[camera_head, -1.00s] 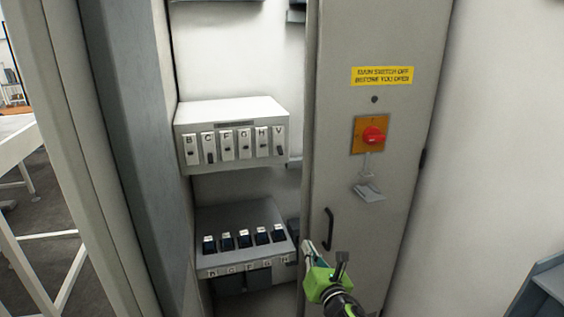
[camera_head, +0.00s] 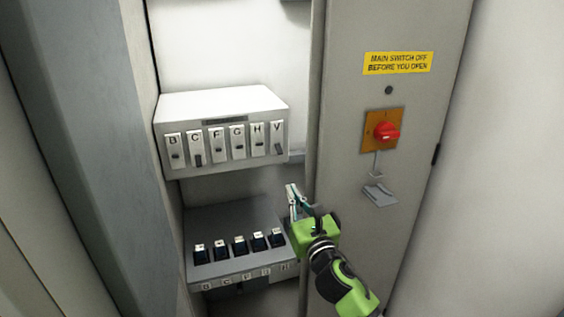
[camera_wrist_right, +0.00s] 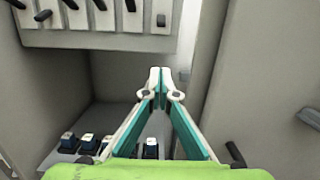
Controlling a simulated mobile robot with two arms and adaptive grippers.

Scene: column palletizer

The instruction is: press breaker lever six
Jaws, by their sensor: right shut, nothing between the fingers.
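The breaker box (camera_head: 222,103) is a white unit inside the open cabinet, with a row of several levers labelled B, C, F, G, H and V. The rightmost lever, under V (camera_head: 278,148), is the sixth; its dark handle sits low, like C's. In the right wrist view the sixth lever (camera_wrist_right: 161,19) shows near the top, above my fingertips. My right gripper (camera_head: 292,192) is shut and empty, below and slightly right of that lever, apart from the box. In the wrist view its fingertips (camera_wrist_right: 160,78) meet just below the box's lower edge. My left gripper is not in view.
A lower grey box (camera_head: 228,221) holds a row of dark switches under the breaker box. The cabinet door (camera_head: 345,150), with a red main switch (camera_head: 386,132) and yellow label (camera_head: 398,63), stands close right of my gripper. A grey cabinet wall (camera_head: 85,130) bounds the left.

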